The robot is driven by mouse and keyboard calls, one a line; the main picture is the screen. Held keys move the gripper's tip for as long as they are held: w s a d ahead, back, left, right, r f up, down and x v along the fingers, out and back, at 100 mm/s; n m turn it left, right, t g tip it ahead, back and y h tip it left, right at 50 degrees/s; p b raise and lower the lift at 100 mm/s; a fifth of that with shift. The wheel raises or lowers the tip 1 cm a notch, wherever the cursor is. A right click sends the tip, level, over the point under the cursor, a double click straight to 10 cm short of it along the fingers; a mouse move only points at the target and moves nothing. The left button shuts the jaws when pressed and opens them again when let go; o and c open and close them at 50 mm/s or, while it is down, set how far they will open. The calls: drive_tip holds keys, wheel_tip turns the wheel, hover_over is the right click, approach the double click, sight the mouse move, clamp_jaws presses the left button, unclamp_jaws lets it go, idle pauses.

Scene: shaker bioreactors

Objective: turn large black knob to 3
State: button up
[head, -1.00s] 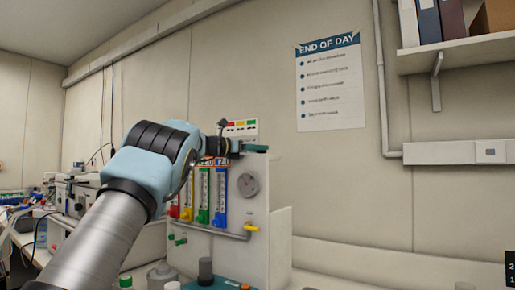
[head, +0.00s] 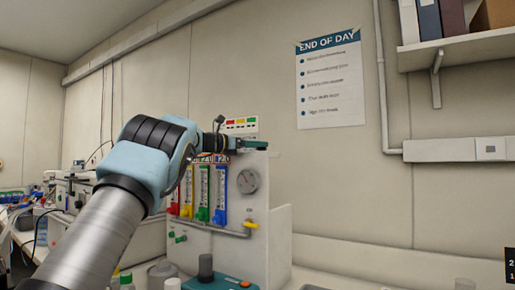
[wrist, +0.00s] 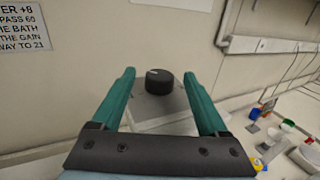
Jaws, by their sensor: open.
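The large black knob (wrist: 159,82) shows in the wrist view as a short dark cylinder with a small pale mark on its top edge. It stands on a grey surface, ahead of and between the two green fingers of my gripper (wrist: 158,90). The fingers are apart, one on each side of the knob in the picture, and hold nothing. In the head view my gripper (head: 252,146) is beside the top of a white panel unit (head: 262,215). I cannot make out the knob there. Its number scale is not readable.
The panel carries a round gauge (head: 248,181), coloured flow tubes (head: 203,195) and a yellow valve handle (head: 250,225). A dark cylinder (head: 205,266) stands on a teal device below. The wall with a poster (head: 331,80) is behind; a shelf (head: 460,50) is at upper right.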

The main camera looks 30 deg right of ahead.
drive_tip(key=a+b, duration=0.4)
drive_tip(key=a, duration=0.5)
drive_tip(key=shift+s+a, duration=0.35)
drive_tip(key=shift+s, duration=0.05)
